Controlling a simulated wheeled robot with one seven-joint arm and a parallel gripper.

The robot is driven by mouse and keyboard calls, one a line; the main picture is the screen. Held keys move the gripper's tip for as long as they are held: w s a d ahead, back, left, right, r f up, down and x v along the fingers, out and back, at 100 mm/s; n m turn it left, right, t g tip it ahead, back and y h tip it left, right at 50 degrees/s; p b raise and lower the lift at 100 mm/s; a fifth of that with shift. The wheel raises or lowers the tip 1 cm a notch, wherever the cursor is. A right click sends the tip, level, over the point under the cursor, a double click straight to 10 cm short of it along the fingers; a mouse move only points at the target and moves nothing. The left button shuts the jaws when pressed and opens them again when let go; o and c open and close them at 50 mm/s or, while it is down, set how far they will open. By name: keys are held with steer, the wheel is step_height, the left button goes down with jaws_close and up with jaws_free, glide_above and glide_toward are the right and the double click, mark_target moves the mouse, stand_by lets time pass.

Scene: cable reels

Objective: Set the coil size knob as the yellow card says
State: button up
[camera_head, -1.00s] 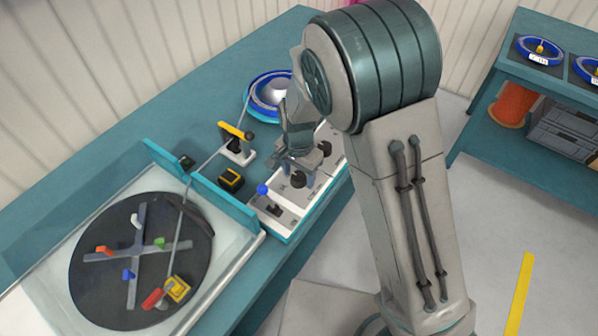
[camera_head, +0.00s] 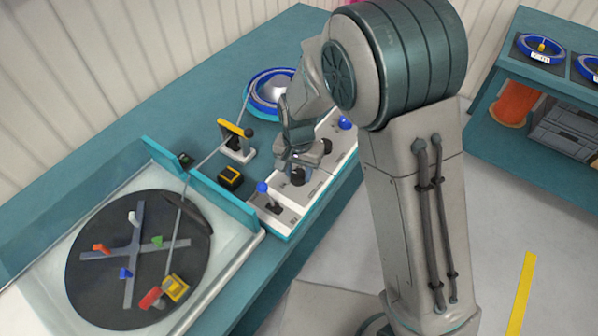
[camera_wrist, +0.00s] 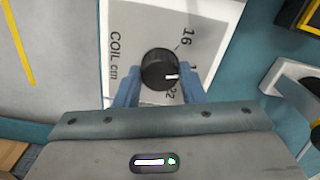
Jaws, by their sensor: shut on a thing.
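The coil size knob (camera_wrist: 157,62) is black and round with a white mark, on a white panel (camera_wrist: 205,25) printed "COIL cm". In the wrist view its mark points right and slightly down. The number 16 is above right of it, 22 below right, and a partly hidden number lies between them. My gripper (camera_wrist: 160,76) is shut on the knob, one blue finger on each side. In the head view my gripper (camera_head: 299,165) is down at the panel. I cannot make out a readable yellow card in either view.
Blue-balled levers stand on the panel left (camera_head: 262,188) and right (camera_head: 345,123) of my gripper. A yellow-topped cable guide (camera_head: 235,140) and a black-and-yellow box (camera_head: 230,178) stand close by. A dark turntable (camera_head: 110,285) with coloured pegs is at lower left.

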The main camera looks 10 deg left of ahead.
mark_target(298, 174)
steer(key=n+b, duration=0.1)
steer(key=n, duration=0.3)
steer(key=shift+n+b, duration=0.3)
steer(key=shift+b, duration=0.05)
steer(key=shift+n+b, duration=0.45)
steer(key=shift+n, duration=1.85)
steer(key=o, duration=1)
steer(key=shift+r, duration=0.1)
step_height(298, 174, up, 14)
steer(key=shift+f, duration=0.15)
